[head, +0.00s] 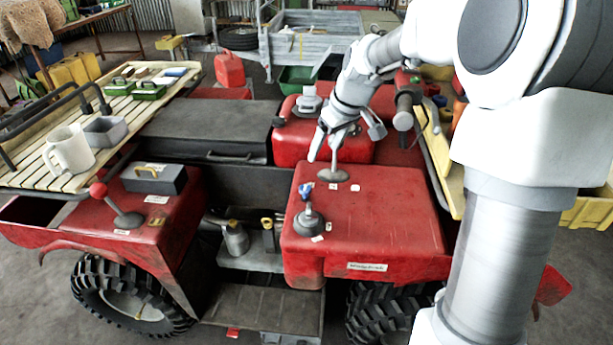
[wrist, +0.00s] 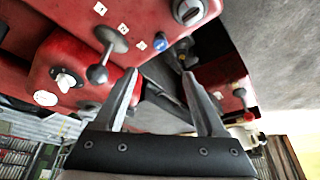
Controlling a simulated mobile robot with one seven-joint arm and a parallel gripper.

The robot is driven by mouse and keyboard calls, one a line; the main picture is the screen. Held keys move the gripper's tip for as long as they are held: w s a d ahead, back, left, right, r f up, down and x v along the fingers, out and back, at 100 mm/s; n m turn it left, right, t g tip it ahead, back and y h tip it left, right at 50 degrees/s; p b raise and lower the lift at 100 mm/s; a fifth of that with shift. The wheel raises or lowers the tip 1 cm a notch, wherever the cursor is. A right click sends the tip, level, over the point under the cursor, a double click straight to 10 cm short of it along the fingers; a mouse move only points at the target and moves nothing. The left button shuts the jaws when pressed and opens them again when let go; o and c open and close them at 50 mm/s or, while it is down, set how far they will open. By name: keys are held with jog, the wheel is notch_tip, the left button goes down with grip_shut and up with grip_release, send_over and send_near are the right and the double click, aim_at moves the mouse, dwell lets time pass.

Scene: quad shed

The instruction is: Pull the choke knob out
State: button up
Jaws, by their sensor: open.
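No part reads clearly as a choke knob, so I cannot tell which one it is. My gripper (head: 325,152) is open and empty above the red quad body; its two fingers also show in the wrist view (wrist: 160,75). A short lever on a grey disc (head: 333,175) is close by the fingertips; its grey ball end (wrist: 97,75) is left of the left finger in the wrist view. A blue-topped control (head: 306,190) stands on a grey base nearer the camera; its blue top (wrist: 160,43) is beyond the fingers in the wrist view. Contact is not visible.
A pale knob (head: 310,98) sits on the red panel behind. A red-ball lever (head: 98,190) and grey box (head: 153,178) are on the left fender. A slatted rack (head: 40,170) holds a mug (head: 68,150) and tins. A grey can (head: 236,238) stands in the footwell.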

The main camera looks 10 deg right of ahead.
aim_at(306, 188)
jog(key=b+x, duration=0.2)
jog(key=x, duration=1.5)
jog(key=shift+a, duration=0.1)
jog(key=shift+c, duration=0.2)
grip_shut()
dwell(0.5)
